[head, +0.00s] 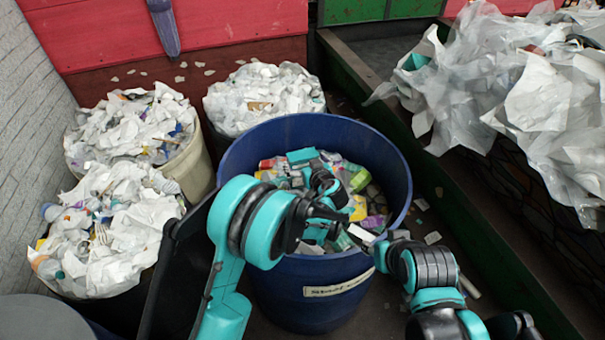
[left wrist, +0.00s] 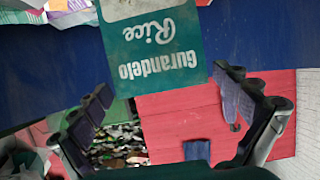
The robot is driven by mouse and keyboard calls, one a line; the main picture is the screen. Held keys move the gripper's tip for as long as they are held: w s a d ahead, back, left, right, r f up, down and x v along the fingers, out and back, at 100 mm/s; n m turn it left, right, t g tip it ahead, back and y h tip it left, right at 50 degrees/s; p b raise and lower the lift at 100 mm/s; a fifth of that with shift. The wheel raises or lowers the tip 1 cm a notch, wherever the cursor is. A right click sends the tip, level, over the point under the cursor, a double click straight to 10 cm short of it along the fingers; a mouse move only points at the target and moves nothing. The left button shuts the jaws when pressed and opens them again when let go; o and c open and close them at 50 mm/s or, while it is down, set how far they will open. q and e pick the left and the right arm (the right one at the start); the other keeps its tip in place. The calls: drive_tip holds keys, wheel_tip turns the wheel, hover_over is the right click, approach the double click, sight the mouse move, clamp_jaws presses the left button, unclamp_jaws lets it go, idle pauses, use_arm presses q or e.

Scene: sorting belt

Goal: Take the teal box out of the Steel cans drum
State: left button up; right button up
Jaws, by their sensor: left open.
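The blue Steel cans drum (head: 325,300) stands in the middle of the head view, with a label on its front. The teal box (head: 302,156) lies on the mixed waste inside it, toward the back. In the left wrist view the teal box (left wrist: 155,45) shows upside-down "Gurandelo Rice" lettering. My left gripper (head: 328,192) is over the drum's opening, close to the box. Its open fingers (left wrist: 165,88) are on either side of the box's near end, with nothing gripped. My right arm's end (head: 385,243) is at the drum's front right rim; its fingers are unclear.
Bins heaped with white paper waste (head: 110,235) stand at the left, another (head: 265,100) behind. Crumpled plastic sheets (head: 530,100) lie on the belt at the right, behind a green side wall (head: 450,185). A red wall (head: 230,30) closes the back.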

use_arm(q)
drive_tip(key=x, duration=0.2)
drive_tip(key=shift+w+f, duration=0.2)
drive_tip(key=shift+w, duration=0.05)
drive_tip(key=shift+s+r, duration=0.1)
drive_tip(key=c, duration=0.7)
